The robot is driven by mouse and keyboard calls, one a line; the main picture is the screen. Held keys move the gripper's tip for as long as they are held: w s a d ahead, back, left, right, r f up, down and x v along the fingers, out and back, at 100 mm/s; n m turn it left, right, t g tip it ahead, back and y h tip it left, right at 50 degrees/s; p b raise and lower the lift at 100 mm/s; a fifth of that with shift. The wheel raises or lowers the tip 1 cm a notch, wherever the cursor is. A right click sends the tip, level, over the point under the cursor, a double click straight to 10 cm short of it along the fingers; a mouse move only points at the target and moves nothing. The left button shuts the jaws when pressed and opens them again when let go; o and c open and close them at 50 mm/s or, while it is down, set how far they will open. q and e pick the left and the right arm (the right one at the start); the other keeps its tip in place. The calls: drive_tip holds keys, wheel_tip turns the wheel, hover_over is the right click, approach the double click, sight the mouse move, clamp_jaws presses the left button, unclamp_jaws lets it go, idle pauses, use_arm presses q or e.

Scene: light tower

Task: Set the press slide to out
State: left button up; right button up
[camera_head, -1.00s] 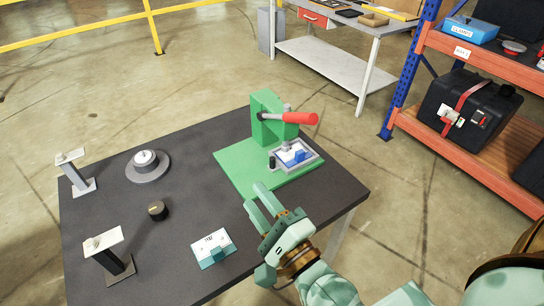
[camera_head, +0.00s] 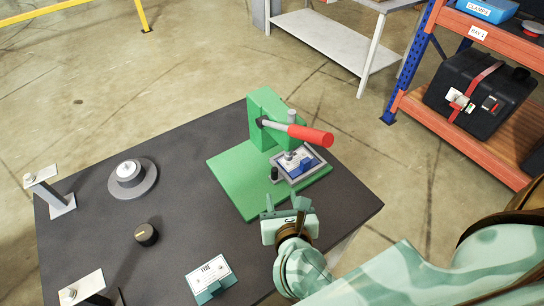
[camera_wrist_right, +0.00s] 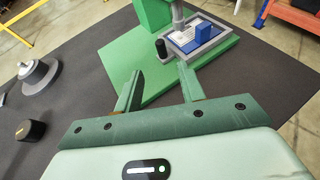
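The green press (camera_head: 265,118) stands on the dark table, with a red-handled lever (camera_head: 310,135) pointing right. Its grey slide tray (camera_head: 319,164) sits under the ram and holds a blue block (camera_head: 303,164). A black knob (camera_head: 274,173) is at the tray's left front corner. The wrist view also shows the tray (camera_wrist_right: 212,48), the block (camera_wrist_right: 201,30) and the knob (camera_wrist_right: 161,48). My right gripper (camera_head: 286,202) is open and empty, in front of the tray and knob and apart from them. Its fingers (camera_wrist_right: 160,80) point toward the knob. My left gripper is not in view.
On the table (camera_head: 180,205) are a round grey dial (camera_head: 132,178), a black knob (camera_head: 146,235), a card stand (camera_head: 211,278) and two posts with plates (camera_head: 42,175) at the left. An orange shelf (camera_head: 475,150) stands at the back right.

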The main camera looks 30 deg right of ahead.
approach(275, 172)
drive_tip(key=x, duration=0.2)
drive_tip(key=shift+w+d+f, duration=0.1)
drive_tip(key=shift+w+f, duration=0.1)
drive_tip(key=shift+w, duration=0.1)
drive_tip(key=b+x, duration=0.1)
drive_tip(key=x, duration=0.8)
drive_tip(key=shift+b, duration=0.4)
drive_tip(key=shift+w+d+f, duration=0.15)
drive_tip(key=shift+w, duration=0.35)
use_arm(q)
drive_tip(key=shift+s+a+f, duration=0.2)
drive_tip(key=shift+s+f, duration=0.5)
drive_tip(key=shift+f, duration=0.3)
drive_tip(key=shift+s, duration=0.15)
use_arm(e)
clamp_jaws()
